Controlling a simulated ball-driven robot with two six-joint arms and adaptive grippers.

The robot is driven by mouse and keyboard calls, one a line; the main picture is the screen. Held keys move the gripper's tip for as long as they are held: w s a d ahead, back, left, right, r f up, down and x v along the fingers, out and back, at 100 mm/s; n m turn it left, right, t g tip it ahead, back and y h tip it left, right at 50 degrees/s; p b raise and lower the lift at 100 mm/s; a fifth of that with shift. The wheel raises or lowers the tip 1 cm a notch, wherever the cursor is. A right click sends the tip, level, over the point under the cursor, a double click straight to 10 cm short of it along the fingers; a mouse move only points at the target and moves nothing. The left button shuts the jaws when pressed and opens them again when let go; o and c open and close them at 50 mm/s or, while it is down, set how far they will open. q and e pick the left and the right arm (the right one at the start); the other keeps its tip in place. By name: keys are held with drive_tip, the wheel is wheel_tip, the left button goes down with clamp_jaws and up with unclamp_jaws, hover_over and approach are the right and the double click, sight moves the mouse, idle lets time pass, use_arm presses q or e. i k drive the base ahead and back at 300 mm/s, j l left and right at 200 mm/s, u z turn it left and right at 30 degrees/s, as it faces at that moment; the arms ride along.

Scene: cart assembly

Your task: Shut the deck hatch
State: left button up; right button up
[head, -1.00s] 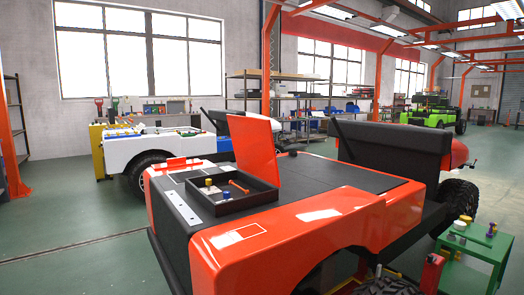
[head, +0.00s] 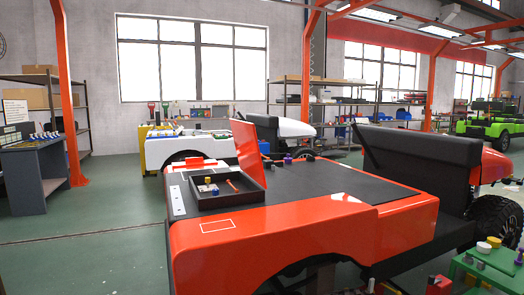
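The deck hatch (head: 248,150) is a red panel on the cart with the dark deck (head: 335,187) and red body. It stands open, raised steeply and leaning slightly. A black open tray (head: 232,203) sits in front of it at the deck's left end, with small parts and an orange-red tool (head: 232,185) in it. Neither gripper is in view.
A green stand (head: 480,268) with small parts is at the lower right. A grey workbench (head: 40,180) stands at the left. A white cart (head: 190,147) is behind. Green floor (head: 100,220) is open at the left.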

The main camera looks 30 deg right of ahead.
sight(245, 136)
drive_tip(key=l, duration=0.5)
drive_tip(key=k+l, duration=0.15)
drive_tip(key=l, duration=0.9)
drive_tip(key=k+l+u, duration=0.1)
drive_tip(key=l, duration=0.4)
drive_tip(key=k+l, duration=0.15)
drive_tip(key=l, duration=1.5)
drive_tip(key=j+z, duration=0.15)
drive_tip(key=j, duration=2.4)
drive_tip(key=i+j, duration=0.1)
drive_tip(key=j, duration=0.35)
drive_tip(key=i+j+z, duration=0.1)
drive_tip(key=j, duration=0.35)
drive_tip(key=i+j, duration=0.15)
drive_tip(key=j, duration=0.3)
drive_tip(key=i+j+z, duration=0.1)
drive_tip(key=j, duration=0.35)
drive_tip(key=i+j+z, duration=0.15)
drive_tip(key=i+j, duration=0.6)
drive_tip(key=i, duration=0.1)
